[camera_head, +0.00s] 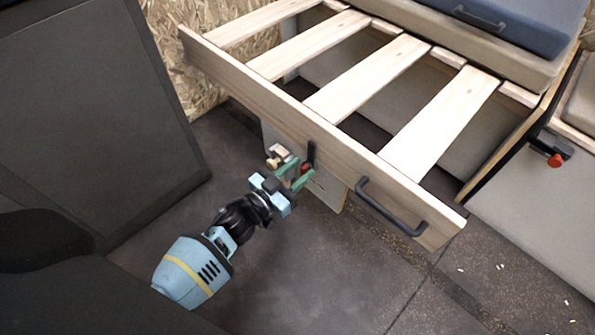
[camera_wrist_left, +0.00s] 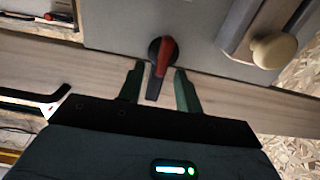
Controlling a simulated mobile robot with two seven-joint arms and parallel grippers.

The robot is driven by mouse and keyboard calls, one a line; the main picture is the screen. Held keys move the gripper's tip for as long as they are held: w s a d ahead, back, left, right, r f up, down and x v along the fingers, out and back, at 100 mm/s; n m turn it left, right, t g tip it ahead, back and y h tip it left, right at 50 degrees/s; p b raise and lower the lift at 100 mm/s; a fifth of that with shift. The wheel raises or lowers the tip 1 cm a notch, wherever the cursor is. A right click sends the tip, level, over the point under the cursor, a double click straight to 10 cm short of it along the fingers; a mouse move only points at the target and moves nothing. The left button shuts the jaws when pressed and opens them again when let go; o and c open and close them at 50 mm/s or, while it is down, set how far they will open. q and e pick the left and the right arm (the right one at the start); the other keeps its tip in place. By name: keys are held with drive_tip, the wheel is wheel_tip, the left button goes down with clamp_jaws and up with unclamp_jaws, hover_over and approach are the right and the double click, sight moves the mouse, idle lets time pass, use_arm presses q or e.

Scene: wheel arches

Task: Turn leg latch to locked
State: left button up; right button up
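The leg latch (camera_wrist_left: 165,56) is a small red-and-black turning handle on a round black base, mounted on a grey panel. In the wrist view its lever points down toward my gripper, slightly tilted. In the head view its red part (camera_head: 305,168) shows beneath the front rail of the slatted frame, partly behind my fingers. My left gripper (camera_wrist_left: 159,74) is open, with one green finger on each side of the lever's end. Small gaps show, so it does not appear to grip. In the head view the left gripper (camera_head: 292,176) is at the leg panel (camera_head: 328,192). My right gripper is not in view.
A wooden knob (camera_wrist_left: 275,50) sits right of the latch in the wrist view. The front rail (camera_head: 245,95) carries a black handle (camera_head: 390,207). A dark panel (camera_head: 90,110) stands at left. A grey bench (camera_head: 540,210) is at right. Dark floor (camera_head: 330,270) lies open in front.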

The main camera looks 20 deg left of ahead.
use_arm(q)
drive_tip(key=shift+c, duration=0.3)
clamp_jaws()
